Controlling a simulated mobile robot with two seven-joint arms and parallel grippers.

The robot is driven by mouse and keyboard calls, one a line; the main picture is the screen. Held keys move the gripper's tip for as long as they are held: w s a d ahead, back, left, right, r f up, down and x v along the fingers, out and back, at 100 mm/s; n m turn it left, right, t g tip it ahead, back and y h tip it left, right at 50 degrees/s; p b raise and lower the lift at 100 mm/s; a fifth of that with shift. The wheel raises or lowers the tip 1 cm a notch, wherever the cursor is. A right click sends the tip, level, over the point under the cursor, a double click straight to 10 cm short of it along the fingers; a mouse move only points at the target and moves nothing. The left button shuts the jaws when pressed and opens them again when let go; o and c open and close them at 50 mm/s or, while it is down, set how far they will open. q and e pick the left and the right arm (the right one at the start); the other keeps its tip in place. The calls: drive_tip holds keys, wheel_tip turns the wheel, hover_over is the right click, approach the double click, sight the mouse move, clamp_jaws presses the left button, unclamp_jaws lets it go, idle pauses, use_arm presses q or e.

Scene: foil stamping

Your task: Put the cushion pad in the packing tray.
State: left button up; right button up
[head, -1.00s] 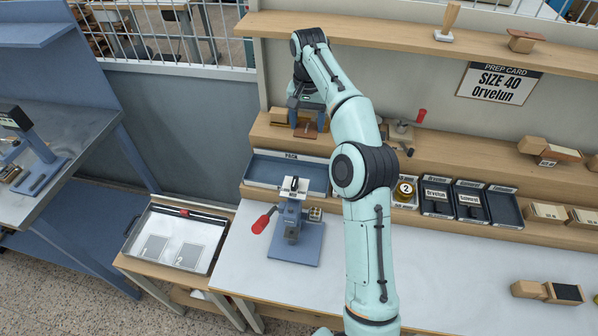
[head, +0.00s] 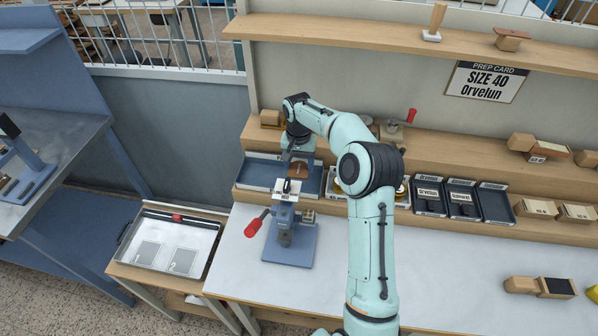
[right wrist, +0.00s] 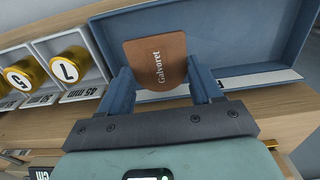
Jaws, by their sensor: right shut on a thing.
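The cushion pad (right wrist: 155,62), a flat brown piece lettered "Galvoret" with rounded corners, is between the fingers of my right gripper (right wrist: 162,88). The gripper is shut on it. In the head view the pad (head: 298,170) shows as a small brown patch below my right gripper (head: 297,152). The packing tray (head: 257,173) is a blue-grey open tray on the ledge behind the press. In the right wrist view the pad is over the left part of this tray (right wrist: 245,40); the gap beneath cannot be judged. My left gripper is out of view.
A blue press (head: 290,245) with a red handle stands just in front of the packing tray. Gold numbered rolls (right wrist: 65,67) sit in white compartments beside it. Dark trays (head: 462,200) line the ledge to the right. The white bench top in front (head: 420,265) is largely clear.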

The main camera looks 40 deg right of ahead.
sight(299, 168)
drive_tip(key=shift+f, duration=2.05)
drive_tip(key=shift+f, duration=0.1)
drive_tip(key=shift+f, duration=0.5)
drive_tip(key=o, duration=1.1)
drive_tip(key=shift+a, duration=0.1)
wheel_tip(299, 168, up, 13)
drive_tip(key=shift+r, duration=0.15)
